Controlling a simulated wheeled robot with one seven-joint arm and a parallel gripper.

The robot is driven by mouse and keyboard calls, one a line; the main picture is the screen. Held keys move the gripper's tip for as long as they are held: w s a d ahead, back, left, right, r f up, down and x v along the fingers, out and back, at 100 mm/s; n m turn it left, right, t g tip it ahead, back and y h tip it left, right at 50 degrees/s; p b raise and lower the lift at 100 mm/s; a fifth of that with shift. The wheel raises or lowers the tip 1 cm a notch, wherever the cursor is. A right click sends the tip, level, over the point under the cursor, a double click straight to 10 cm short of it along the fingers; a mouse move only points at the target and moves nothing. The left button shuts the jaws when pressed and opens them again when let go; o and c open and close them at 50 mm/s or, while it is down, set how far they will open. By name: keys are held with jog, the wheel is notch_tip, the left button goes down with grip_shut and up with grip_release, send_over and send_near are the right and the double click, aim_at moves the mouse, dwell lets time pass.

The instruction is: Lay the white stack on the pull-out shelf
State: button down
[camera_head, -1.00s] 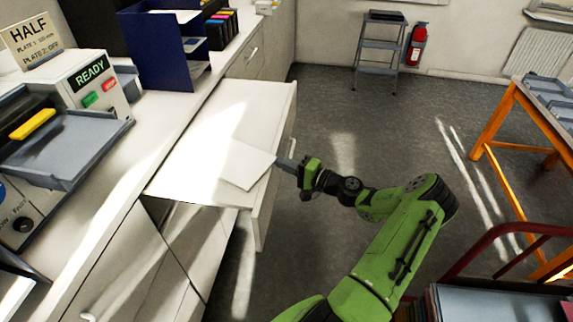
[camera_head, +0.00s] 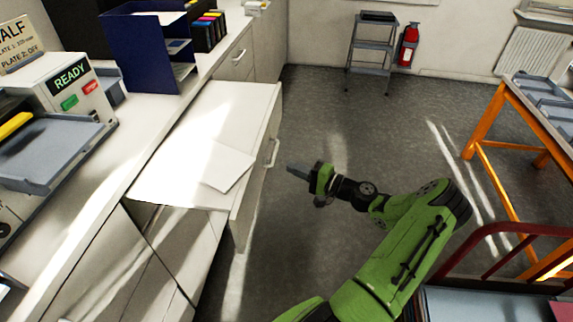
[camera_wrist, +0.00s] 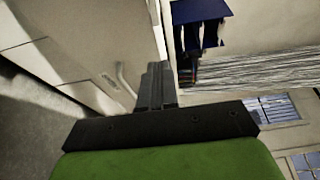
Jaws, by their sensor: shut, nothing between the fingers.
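The white stack (camera_head: 229,169) lies flat on the pull-out shelf (camera_head: 205,125), near its front right edge in the head view. The shelf is pulled out from the counter and has a handle (camera_head: 272,152) on its front. My gripper (camera_head: 290,167) is off the shelf's front, to the right of the stack, with a clear gap between them. Its fingers are shut and empty. The shut fingers also show in the wrist view (camera_wrist: 158,82), where I cannot clearly make out the stack.
A blue organizer (camera_head: 145,50) and a machine with a READY sign (camera_head: 72,92) stand on the counter. A grey tray (camera_head: 50,155) juts out at left. An orange-legged table (camera_head: 493,105) and a red-railed cart (camera_head: 500,250) stand at right. The floor between is clear.

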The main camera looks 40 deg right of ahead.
jog(key=v, duration=0.6)
jog(key=shift+w+d, duration=0.1)
jog(key=shift+d, duration=0.1)
